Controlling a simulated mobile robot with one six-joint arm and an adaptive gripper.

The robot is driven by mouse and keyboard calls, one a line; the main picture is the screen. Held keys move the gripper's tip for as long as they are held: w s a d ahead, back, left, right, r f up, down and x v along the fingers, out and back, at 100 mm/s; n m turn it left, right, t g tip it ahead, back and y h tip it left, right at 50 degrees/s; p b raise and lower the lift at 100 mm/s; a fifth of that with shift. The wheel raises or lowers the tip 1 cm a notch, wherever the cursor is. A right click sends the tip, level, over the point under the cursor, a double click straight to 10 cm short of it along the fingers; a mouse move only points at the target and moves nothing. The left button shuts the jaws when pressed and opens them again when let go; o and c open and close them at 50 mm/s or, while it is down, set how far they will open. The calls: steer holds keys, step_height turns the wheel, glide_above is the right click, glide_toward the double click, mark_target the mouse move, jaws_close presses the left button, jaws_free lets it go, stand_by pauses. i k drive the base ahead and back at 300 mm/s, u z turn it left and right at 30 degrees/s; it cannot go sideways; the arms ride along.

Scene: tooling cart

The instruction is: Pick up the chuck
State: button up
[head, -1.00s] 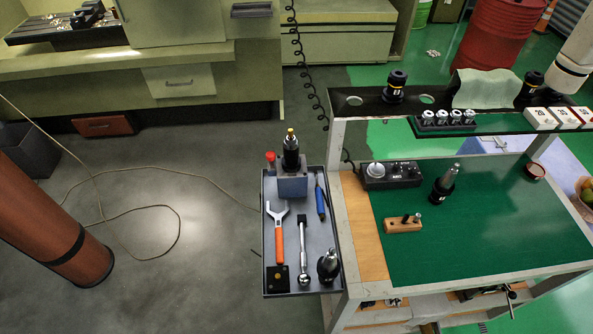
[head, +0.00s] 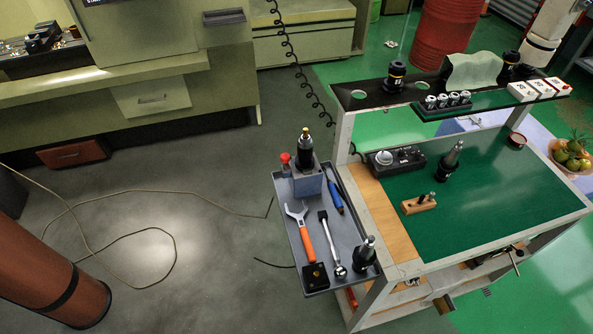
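Several black tool holders are in the head view, and I cannot tell for certain which is the chuck. One with a silver taper pointing up (head: 449,163) stands on the green mat. Another with a silver tip (head: 365,254) stands at the near right corner of the grey side tray (head: 316,276). A third, with a yellow tip (head: 305,150), stands upright in a grey block (head: 307,183) on that tray. Two more black holders, one at the left (head: 395,76) and one at the right (head: 509,66), are on the upper shelf. My gripper is not in view.
The side tray also holds an orange-handled wrench (head: 308,239), a ratchet (head: 331,242) and a blue pen-like tool (head: 335,197). A black control box (head: 398,160) and wooden block (head: 418,204) lie near the mat's left side. Floor left of the cart is open, with a cable (head: 150,190).

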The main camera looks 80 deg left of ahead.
mark_target(301, 164)
steer(key=z, duration=0.1)
steer(key=k, duration=1.4)
steer(key=u, duration=2.05)
